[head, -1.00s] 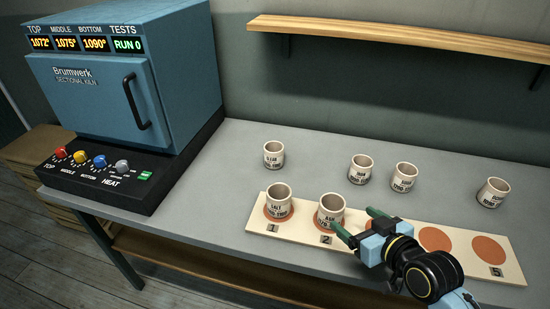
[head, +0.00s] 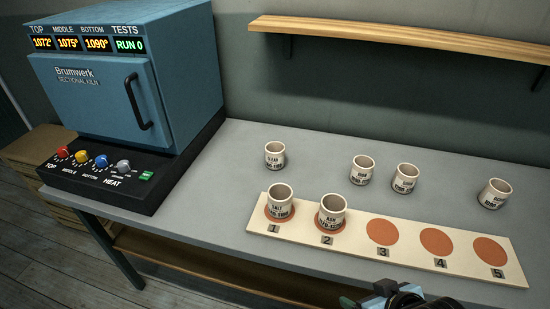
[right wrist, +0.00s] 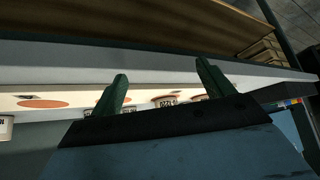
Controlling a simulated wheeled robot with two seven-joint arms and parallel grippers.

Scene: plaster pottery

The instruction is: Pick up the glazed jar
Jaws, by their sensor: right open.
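Several similar pale jars with dark lettering stand upright; I cannot tell which one the task calls the glazed jar. One jar (head: 280,205) labelled SALT is on circle 1 of the board (head: 352,249), and a jar (head: 331,217) labelled ASH is on circle 2. Behind the board stand a jar labelled CLEAR (head: 274,156), two close-set jars (head: 362,172) (head: 405,180) and one far-right jar (head: 494,194). My right gripper (head: 350,301) is at the bottom edge, mostly cut off, apart from the jars. In the right wrist view its fingers (right wrist: 162,82) are spread and empty.
A blue kiln (head: 105,95) with a knob panel stands at the left of the grey table (head: 228,185). A wooden shelf (head: 400,40) is on the wall above. Circles 3 (head: 382,232), 4 (head: 437,241) and 5 (head: 489,250) are bare.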

